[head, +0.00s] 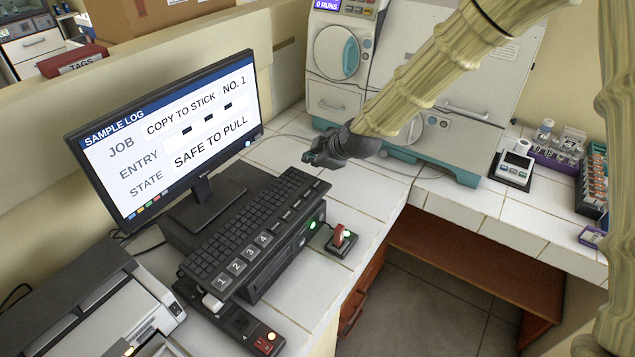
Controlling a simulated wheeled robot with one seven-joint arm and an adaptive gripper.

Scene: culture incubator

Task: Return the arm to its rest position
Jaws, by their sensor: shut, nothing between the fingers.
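My gripper (318,159) is dark and hangs at the end of my pale yellow ribbed arm, which reaches in from the upper right. It is above the white tiled counter (300,143), to the right of the monitor and in front of the incubator (420,75). The fingers are small in this view, close together, with nothing held between them. The gripper appears apart from the keyboard and the counter.
A monitor (170,135) reads "SAFE TO PULL". A keyboard (255,225) lies on a dark computer case, with a red-topped device (341,238) beside it. A small meter (511,168) and vial racks (555,158) stand at right. Open floor (430,290) shows below the counter.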

